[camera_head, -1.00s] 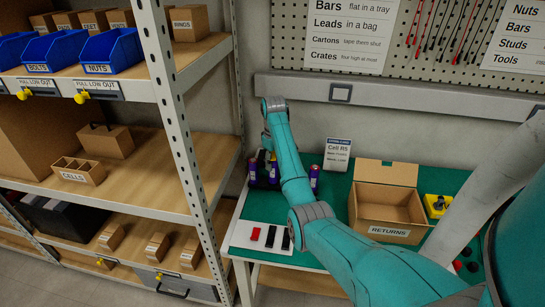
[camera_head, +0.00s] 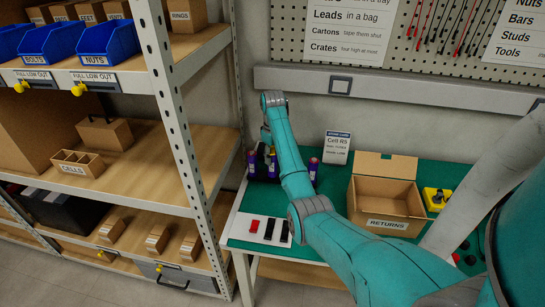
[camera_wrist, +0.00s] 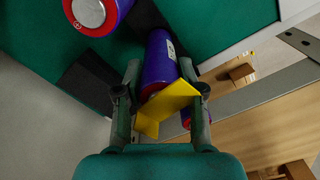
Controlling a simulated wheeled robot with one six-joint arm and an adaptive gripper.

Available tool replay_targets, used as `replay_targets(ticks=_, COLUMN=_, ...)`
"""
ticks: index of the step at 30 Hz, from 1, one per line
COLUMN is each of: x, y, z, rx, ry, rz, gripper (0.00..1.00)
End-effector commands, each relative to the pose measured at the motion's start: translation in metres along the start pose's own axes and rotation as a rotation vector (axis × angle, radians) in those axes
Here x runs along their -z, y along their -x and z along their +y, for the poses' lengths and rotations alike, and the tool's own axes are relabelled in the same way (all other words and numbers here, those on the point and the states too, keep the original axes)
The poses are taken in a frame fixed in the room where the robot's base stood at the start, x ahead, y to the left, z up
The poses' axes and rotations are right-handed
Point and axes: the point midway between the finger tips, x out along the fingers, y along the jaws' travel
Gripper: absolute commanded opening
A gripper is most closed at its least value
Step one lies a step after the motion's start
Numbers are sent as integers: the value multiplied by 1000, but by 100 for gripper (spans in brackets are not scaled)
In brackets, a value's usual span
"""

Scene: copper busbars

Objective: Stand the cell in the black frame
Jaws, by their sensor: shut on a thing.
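A purple cell (camera_wrist: 160,49) with a red end lies between the fingers of my gripper (camera_wrist: 160,92), which is shut on it. A folded yellow piece (camera_wrist: 166,102) covers part of that cell. Another purple cell with a bare metal end (camera_wrist: 88,12) stands at the upper left of the wrist view, beside dark parts of the black frame (camera_wrist: 86,80). In the head view my arm hides most of the gripper and frame. Purple cells show left (camera_head: 252,163) and right (camera_head: 313,170) of my arm. I cannot tell whether the held cell touches the frame.
An open carton marked RETURNS (camera_head: 385,198) stands right on the green bench, near a yellow-and-black item (camera_head: 436,198). A Cell R5 card (camera_head: 337,147) stands behind. A white board (camera_head: 258,230) with red and black pieces lies in front. A shelf post (camera_head: 175,120) rises left.

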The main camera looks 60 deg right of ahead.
Motion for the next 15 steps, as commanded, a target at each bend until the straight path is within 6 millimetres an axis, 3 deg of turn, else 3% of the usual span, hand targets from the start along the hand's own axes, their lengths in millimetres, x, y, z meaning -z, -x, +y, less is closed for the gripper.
replay_targets(ticks=15, x=0, y=-3, z=0, rx=0, ry=0, rz=1, gripper=0)
